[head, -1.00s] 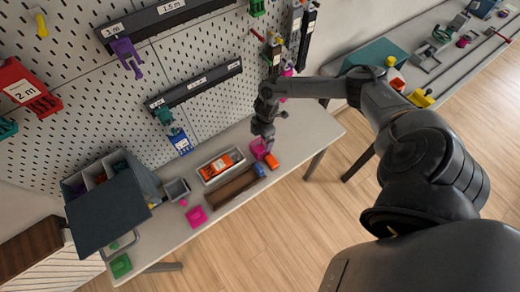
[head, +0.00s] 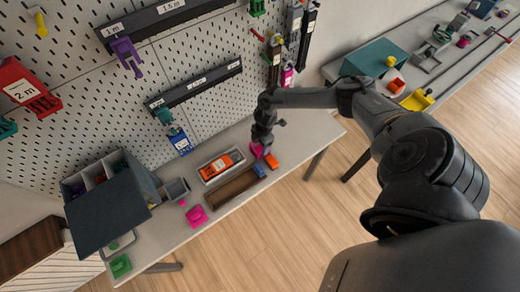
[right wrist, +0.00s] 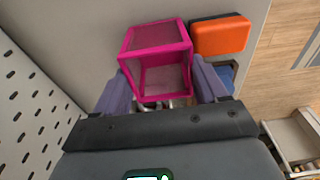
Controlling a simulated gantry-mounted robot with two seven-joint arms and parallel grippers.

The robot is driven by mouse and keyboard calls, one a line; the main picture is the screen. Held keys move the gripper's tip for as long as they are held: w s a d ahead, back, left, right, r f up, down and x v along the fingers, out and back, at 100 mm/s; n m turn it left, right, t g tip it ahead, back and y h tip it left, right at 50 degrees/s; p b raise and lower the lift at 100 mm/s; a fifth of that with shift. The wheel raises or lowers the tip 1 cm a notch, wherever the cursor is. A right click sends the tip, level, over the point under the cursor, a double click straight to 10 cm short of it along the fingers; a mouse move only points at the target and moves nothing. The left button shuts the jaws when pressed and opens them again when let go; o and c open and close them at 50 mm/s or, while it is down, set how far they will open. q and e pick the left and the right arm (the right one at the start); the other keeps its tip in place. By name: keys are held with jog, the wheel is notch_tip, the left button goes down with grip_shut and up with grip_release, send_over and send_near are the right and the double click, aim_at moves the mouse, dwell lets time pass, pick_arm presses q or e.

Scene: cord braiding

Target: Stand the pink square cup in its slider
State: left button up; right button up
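The pink square cup (right wrist: 157,60) is in the right wrist view, a pink-edged box with greyish faces. In the head view the cup (head: 256,150) is mostly covered by my right gripper. My right gripper (head: 262,143) is low over the right part of the table. Its two purple fingers (right wrist: 164,88) stand apart on either side of the cup, very close to its sides. Whether they press on it I cannot tell. A flat pink piece (head: 196,216) lies near the front edge; I cannot tell whether it is the slider. My left gripper is not in view.
An orange block (right wrist: 220,35) lies right beside the cup, with a blue piece (head: 260,170) near it. A grey tray (head: 205,169) holds an orange tool. A brown tray (head: 230,190) lies in front. The pegboard (head: 215,115) rises behind the table.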

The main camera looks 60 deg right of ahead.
jog(key=c, duration=0.7)
